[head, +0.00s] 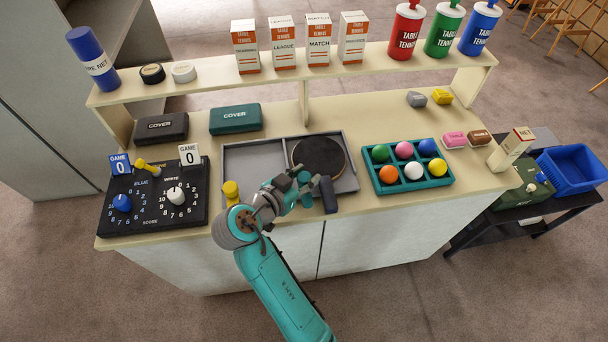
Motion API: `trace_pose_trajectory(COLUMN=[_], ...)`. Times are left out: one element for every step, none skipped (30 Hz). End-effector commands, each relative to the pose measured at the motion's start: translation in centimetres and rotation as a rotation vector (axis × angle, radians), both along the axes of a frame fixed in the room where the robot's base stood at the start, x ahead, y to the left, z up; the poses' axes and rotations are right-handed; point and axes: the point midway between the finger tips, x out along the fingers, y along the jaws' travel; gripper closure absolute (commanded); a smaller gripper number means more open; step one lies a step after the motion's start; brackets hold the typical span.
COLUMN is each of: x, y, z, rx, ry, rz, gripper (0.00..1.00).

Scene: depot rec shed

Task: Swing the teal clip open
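I cannot pick out a separate teal clip for sure; my arm is teal too and covers part of the counter's front edge. My gripper (312,187) is over the front of the grey tray (262,158), beside the dark handle (328,195) of a black round paddle (318,157). Whether it touches the handle, and whether its fingers are open or shut, is too small to tell. A yellow-topped piece (231,191) stands at the tray's front left, just left of my wrist. A dark teal COVER case (235,118) lies closed behind the tray.
A black score board (152,200) with dials is on the left. A teal rack (409,183) of coloured balls is right of the tray. A shelf (290,83) with boxes and canisters runs along the back. A blue bin (574,170) stands on a low black table at right.

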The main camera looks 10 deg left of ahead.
Motion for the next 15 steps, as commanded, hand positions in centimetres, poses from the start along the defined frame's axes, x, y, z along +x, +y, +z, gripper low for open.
trace_pose_trajectory(x=[-0.01, -0.02, -0.01, 0.00, 0.00, 0.01, 0.01, 0.02, 0.01, 0.01, -0.03, -0.12, -0.24, -0.41, -0.73], y=[-0.02, -0.01, -0.02, -0.01, -0.01, 0.00, -0.01, -0.01, -0.01, 0.00, 0.03, 0.09, 0.17, 0.28, 0.49], z=[-0.06, -0.04, -0.01, 0.01, 0.02, 0.04, 0.06, 0.07, 0.09, 0.09, 0.12, 0.18, 0.25, 0.34, 0.50], rx=[-0.001, -0.001, -0.001, 0.000, 0.000, 0.000, 0.000, -0.001, 0.000, 0.000, 0.000, 0.000, 0.000, 0.000, 0.000], ry=[0.000, 0.000, 0.000, -0.001, -0.001, -0.001, -0.001, -0.002, -0.002, -0.002, -0.002, -0.002, -0.003, -0.003, -0.003], rz=[0.000, 0.000, 0.000, 0.000, 0.000, 0.000, 0.000, 0.000, 0.001, 0.001, 0.001, 0.001, 0.001, 0.001, 0.001], gripper=[0.45, 0.38, 0.38, 0.38, 0.38, 0.38, 0.38, 0.38, 0.38, 0.38, 0.38, 0.38, 0.38, 0.38, 0.38])
